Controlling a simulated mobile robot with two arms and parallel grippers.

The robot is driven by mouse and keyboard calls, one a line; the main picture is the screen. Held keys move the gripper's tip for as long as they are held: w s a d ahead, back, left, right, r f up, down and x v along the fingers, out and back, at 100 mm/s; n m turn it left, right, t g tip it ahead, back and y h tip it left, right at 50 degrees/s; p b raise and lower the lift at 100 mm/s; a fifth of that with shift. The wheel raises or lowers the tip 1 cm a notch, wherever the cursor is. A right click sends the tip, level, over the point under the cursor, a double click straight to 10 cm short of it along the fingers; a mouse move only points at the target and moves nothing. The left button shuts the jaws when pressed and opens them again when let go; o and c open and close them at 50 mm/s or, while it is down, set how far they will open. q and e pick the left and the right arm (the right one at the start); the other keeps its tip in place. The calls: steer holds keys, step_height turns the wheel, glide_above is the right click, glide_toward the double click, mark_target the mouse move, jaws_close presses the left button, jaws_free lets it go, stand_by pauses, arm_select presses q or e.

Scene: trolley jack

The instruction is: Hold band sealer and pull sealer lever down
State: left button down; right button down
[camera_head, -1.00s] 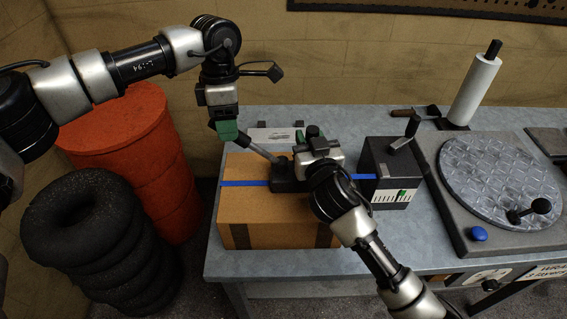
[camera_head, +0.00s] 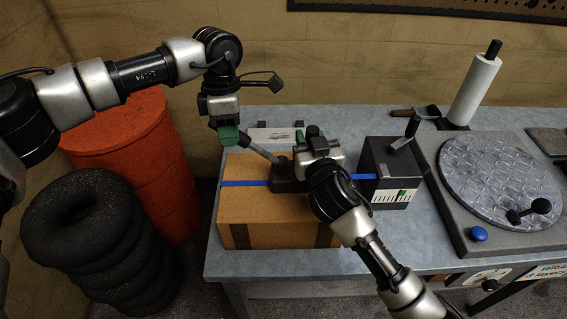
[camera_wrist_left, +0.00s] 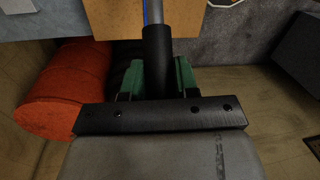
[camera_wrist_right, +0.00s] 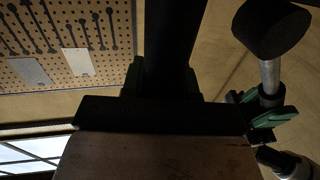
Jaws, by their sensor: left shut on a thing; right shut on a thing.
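The dark band sealer (camera_head: 286,178) sits on top of a cardboard box (camera_head: 270,212), on the blue band (camera_head: 240,183). Its grey lever (camera_head: 258,150) slants up and left to a black grip. My left gripper (camera_head: 229,134) is shut on that grip; the left wrist view shows the black grip (camera_wrist_left: 157,50) between the green fingers (camera_wrist_left: 157,80). My right gripper (camera_head: 316,150) is shut on the sealer; the right wrist view shows a dark part (camera_wrist_right: 172,50) between its fingers, which are mostly in shadow. The right arm hides part of the sealer.
A dark band dispenser (camera_head: 390,165) stands right of the box on the grey table (camera_head: 350,119). Further right are a round turntable (camera_head: 500,175) and a white film roll (camera_head: 474,90). Red drums (camera_head: 150,150) and stacked black tyres (camera_head: 95,240) stand left.

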arm_select(q)
steer(key=shift+f, duration=0.1)
steer(key=shift+a+f+h, duration=0.65)
steer(key=shift+h, duration=0.05)
steer(key=shift+a+f+h, duration=0.45)
steer(key=shift+f+h, duration=0.4)
steer(key=shift+f, duration=0.15)
steer(key=shift+a+f+h, duration=0.4)
steer(key=shift+f+h, duration=0.4)
steer(key=shift+f, duration=0.15)
steer(key=shift+a+f+h, duration=0.45)
steer(key=shift+f+h, duration=0.4)
steer(key=shift+f, duration=0.15)
